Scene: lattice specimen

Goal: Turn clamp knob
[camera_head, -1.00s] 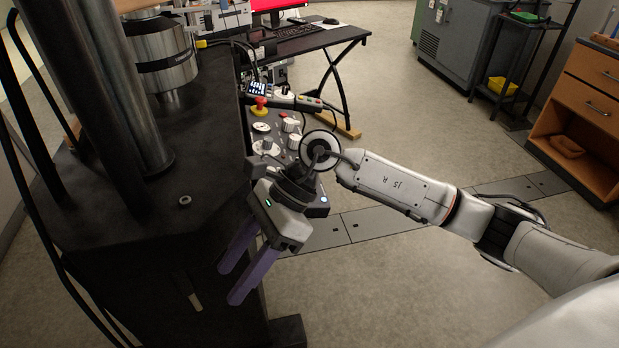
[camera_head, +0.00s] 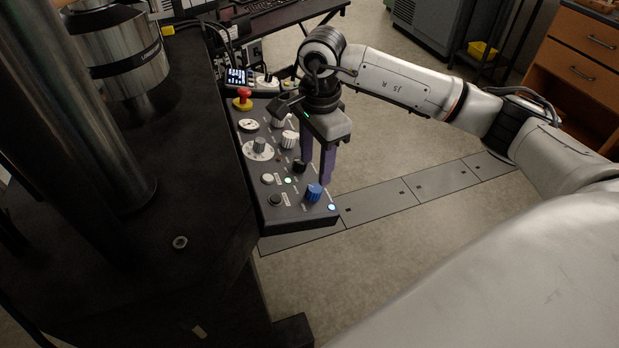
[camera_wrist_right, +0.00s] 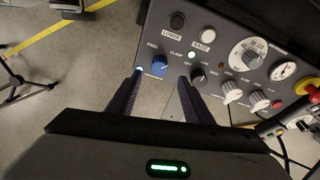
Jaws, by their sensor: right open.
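The control panel (camera_head: 258,185) is a dark box with several knobs and buttons. A blue knob (camera_head: 313,193) sits near its front right corner; it also shows in the right wrist view (camera_wrist_right: 159,65). A black knob (camera_head: 299,166) is beside it, also in the wrist view (camera_wrist_right: 198,77). A small CLAMP label is printed between them, and I cannot tell for sure which knob it names. My right gripper (camera_head: 317,168) is open and empty, its purple fingers pointing down at the panel. In the wrist view, the blue knob lies ahead of the gap between the fingertips (camera_wrist_right: 161,77). My left gripper is out of view.
A red emergency button (camera_head: 243,98) and white knobs (camera_head: 290,139) stand on the panel's far part. The black machine frame (camera_head: 150,230) with its thick column fills the left. Open floor (camera_head: 420,240) lies to the right.

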